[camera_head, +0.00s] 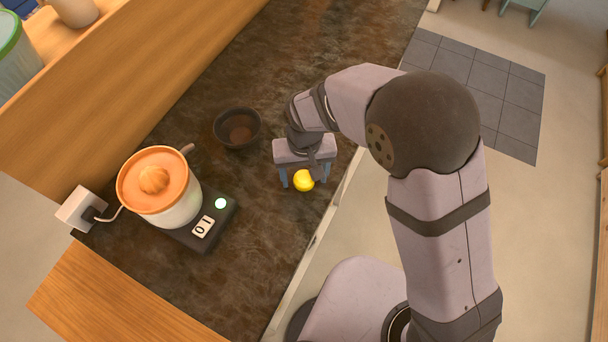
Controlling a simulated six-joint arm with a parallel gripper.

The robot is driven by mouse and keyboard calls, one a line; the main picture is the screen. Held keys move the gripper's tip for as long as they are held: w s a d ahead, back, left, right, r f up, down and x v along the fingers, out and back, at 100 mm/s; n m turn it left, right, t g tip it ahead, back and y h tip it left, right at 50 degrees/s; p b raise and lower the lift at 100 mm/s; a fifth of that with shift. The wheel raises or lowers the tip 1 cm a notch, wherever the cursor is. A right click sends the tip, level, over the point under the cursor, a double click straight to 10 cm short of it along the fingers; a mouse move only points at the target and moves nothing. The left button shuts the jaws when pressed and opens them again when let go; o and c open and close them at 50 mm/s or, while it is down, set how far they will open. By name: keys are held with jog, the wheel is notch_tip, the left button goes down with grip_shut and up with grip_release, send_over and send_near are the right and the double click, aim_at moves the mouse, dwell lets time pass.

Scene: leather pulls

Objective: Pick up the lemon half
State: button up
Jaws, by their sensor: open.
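The lemon half (304,180) is a small bright yellow round shape on the dark brown counter, near its right edge. My gripper (301,183) is open above it, with one bluish finger to the left of the lemon half and the other to its right. The gripper body covers the far side of the lemon half. I cannot tell whether the fingers touch it or how high they are above the counter.
A dark bowl (237,128) stands left of my gripper. The counter (262,240) is clear in front.

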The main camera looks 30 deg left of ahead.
jog(key=shift+f, duration=0.2)
jog(key=shift+c, duration=0.6)
jog(key=c, duration=1.1)
jog(key=shift+c, duration=0.2)
jog(key=shift+r, duration=0.15)
